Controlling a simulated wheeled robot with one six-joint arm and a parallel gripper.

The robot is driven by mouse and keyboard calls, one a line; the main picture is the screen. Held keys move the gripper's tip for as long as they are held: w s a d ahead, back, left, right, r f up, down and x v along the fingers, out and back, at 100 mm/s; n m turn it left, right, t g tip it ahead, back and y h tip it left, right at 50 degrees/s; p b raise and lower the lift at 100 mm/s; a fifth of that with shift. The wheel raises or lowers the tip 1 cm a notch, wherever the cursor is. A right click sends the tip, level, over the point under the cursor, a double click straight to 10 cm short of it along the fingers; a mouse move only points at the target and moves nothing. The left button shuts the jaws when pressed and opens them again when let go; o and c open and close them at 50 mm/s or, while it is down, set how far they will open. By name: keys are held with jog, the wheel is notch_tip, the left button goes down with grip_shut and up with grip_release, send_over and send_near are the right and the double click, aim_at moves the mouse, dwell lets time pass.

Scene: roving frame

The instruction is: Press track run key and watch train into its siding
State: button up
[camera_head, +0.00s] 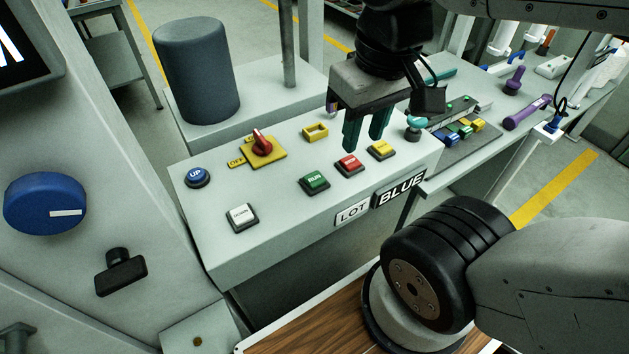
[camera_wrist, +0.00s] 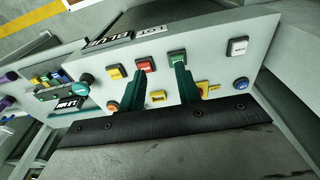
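The green RUN key (camera_head: 314,182) sits on the front of a sloped grey panel (camera_head: 275,225), left of a red key (camera_head: 349,164) and a yellow key (camera_head: 382,149). In the wrist view the RUN key (camera_wrist: 177,56) lies just beyond one fingertip, and the red key (camera_wrist: 145,65) beyond the other. My gripper (camera_head: 367,133) has two green fingers spread apart with nothing between them. It hangs over the panel, behind the red and yellow keys in the head view. I cannot tell its exact height.
A blue UP button (camera_head: 197,177), a white key (camera_head: 242,216) and a red rotary switch (camera_head: 262,145) are on the panel's left. A yellow square frame (camera_head: 316,131) and turquoise knob (camera_head: 416,125) stand near my fingers. A dark cylinder (camera_head: 199,70) rises behind.

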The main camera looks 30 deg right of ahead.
dwell(0.4)
grip_shut()
dwell(1.6)
